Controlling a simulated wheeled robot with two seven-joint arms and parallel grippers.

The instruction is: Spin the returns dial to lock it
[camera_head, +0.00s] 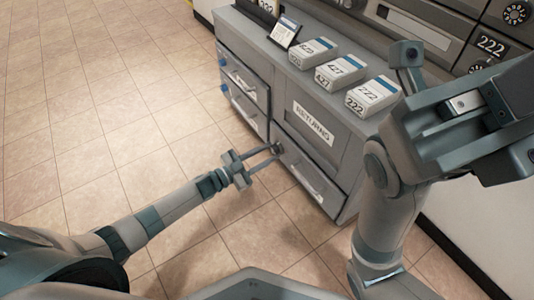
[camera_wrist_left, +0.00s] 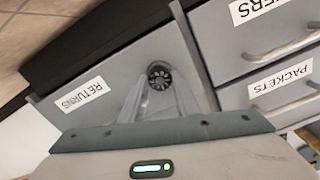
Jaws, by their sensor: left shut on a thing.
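The returns dial (camera_wrist_left: 159,74) is a small dark round knob on the grey door labelled RETURNS (camera_head: 314,122). In the head view the dial (camera_head: 278,148) sits at the door's lower left edge. My left gripper (camera_head: 274,152) reaches it from the left and is shut on it. In the left wrist view its two fingers (camera_wrist_left: 160,88) lie at either side of the dial, whose ribbed face shows between them. The door looks flush with the cabinet.
Drawers with bar handles (camera_head: 244,85) are at the left. Numbered mailboxes (camera_head: 420,27) rise behind. The tiled floor (camera_head: 120,100) is clear.

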